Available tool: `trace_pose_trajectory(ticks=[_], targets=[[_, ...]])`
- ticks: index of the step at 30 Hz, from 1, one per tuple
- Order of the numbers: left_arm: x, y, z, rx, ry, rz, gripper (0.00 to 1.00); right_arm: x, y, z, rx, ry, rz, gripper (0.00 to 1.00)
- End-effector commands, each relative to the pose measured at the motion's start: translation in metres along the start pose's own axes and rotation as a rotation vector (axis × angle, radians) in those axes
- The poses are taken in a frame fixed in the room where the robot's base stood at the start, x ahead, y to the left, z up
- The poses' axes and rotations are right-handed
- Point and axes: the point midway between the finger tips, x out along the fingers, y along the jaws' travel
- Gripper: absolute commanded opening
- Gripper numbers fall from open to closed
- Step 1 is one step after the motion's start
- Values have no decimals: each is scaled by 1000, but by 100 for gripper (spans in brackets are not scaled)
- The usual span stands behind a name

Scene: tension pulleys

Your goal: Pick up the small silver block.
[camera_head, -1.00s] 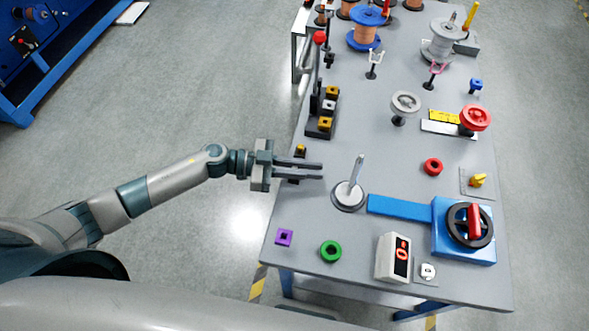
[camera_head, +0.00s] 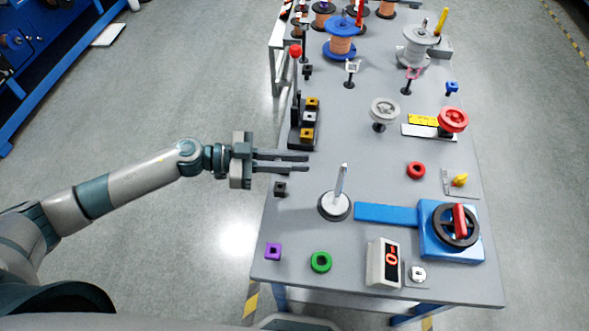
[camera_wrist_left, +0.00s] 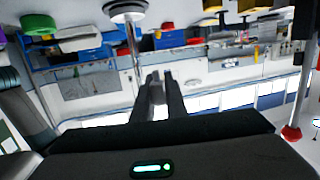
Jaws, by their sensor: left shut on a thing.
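A small silver block (camera_head: 309,117) sits between two yellow blocks (camera_head: 312,103) on a dark rack near the table's left edge. My left gripper (camera_head: 308,162) is over the table, on the near side of the rack, with its fingers pointing right. In the left wrist view, its fingers (camera_wrist_left: 160,75) are close together around a small grey thing (camera_wrist_left: 157,92); I cannot tell clearly what it is. A small dark grey block (camera_head: 280,188) stands below the fingers in the head view, apart from them. My right gripper is not in view.
A disc base with an upright rod (camera_head: 335,206) stands right of the fingers. A purple block (camera_head: 273,251), a green ring (camera_head: 321,262) and a white display box (camera_head: 384,263) are at the near end. A red-knobbed lever (camera_head: 295,52) rises behind the rack.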

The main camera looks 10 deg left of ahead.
Motion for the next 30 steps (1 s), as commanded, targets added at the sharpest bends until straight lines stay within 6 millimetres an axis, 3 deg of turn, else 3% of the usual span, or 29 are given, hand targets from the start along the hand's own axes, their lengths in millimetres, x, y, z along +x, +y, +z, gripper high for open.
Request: trace_pose_trajectory(ticks=[5, 30], targets=[[-2, 0, -10, 0, 0, 0, 0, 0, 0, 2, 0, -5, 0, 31], [0, -2, -15, 1, 1, -7, 0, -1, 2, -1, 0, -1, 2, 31]])
